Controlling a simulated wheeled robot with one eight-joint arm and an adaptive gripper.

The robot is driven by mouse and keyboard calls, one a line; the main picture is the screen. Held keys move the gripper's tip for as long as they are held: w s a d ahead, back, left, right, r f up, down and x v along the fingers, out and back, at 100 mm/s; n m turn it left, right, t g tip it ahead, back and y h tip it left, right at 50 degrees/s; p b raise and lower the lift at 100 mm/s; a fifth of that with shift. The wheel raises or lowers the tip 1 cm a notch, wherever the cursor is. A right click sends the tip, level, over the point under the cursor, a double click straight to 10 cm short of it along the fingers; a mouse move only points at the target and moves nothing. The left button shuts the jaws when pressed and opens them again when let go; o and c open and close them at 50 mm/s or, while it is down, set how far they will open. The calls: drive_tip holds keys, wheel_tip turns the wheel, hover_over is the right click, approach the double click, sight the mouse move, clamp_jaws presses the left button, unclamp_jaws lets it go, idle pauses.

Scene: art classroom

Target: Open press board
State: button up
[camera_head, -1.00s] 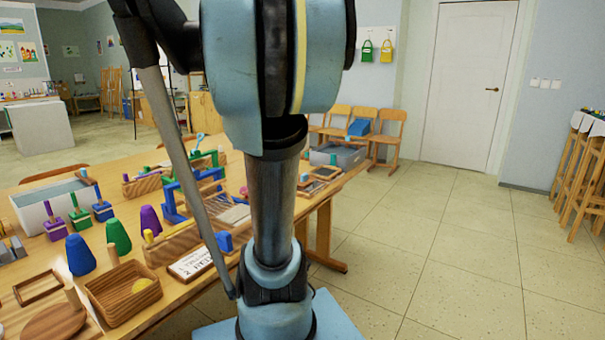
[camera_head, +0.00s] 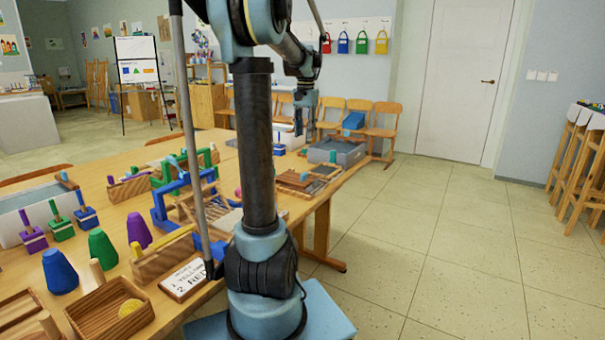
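A low stack of wooden boards (camera_head: 296,181) lies near the right edge of the long table; it may be the press board, but I cannot be sure. A small light-blue piece shows on top of it, and the stack looks closed. A blue frame with slats (camera_head: 185,205) stands to its left, partly behind my arm. My gripper (camera_head: 305,128) hangs above the far part of the table, pointing down. Its two fingers look apart with nothing between them. It is clear of the boards.
The table (camera_head: 226,150) also carries a wooden box (camera_head: 108,308), coloured cones (camera_head: 102,247), a white card (camera_head: 187,278) and a shallow frame (camera_head: 326,170). The floor (camera_head: 430,240) on the right is clear.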

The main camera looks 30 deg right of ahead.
sight(305, 173)
wheel_tip(305, 173, down, 17)
idle(0.7)
clamp_jaws()
